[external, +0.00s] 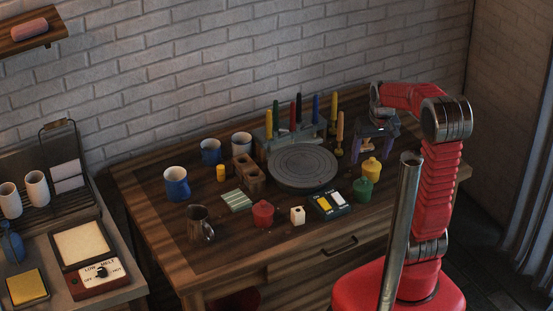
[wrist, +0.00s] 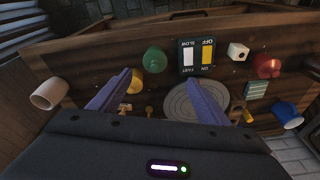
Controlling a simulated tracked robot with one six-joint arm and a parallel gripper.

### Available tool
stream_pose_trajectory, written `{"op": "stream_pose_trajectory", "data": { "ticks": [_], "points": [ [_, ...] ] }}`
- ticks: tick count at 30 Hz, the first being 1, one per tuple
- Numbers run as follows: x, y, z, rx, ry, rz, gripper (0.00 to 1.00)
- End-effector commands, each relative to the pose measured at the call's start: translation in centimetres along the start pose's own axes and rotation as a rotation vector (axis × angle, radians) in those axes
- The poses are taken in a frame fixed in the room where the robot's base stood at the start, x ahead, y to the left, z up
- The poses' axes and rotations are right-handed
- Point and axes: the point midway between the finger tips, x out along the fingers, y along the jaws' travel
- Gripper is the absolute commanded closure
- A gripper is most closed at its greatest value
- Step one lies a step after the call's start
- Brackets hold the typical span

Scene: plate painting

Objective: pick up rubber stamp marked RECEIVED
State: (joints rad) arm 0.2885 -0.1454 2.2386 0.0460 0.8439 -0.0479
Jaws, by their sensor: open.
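I cannot make out a rubber stamp marked RECEIVED in either view; no such lettering is readable. My gripper (external: 375,148) hangs above the right part of the wooden table, just right of the round grey turntable (external: 303,167). The turntable also shows partly behind the right finger in the wrist view (wrist: 187,100). My gripper body hides the lower part of the wrist view.
Upright candles (external: 298,110), mugs (external: 176,184) and a holed block (external: 248,173) surround the turntable. A pale cup (wrist: 47,94) shows in the wrist view.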

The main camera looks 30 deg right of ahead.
Motion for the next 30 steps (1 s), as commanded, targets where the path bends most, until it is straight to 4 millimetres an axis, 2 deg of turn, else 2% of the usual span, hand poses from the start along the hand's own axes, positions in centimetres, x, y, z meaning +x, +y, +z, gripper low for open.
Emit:
{"op": "stream_pose_trajectory", "data": {
  "ticks": [21,27,30],
  "points": [
    [10.2,8.5,-12.6,0.07,0.008,-0.01,0.3],
    [12.0,10.3,-16.4,0.051,0.058,-0.007,0.3],
    [11.6,10.7,-19.3,0.018,0.116,-0.001,0.3]
  ]
}}
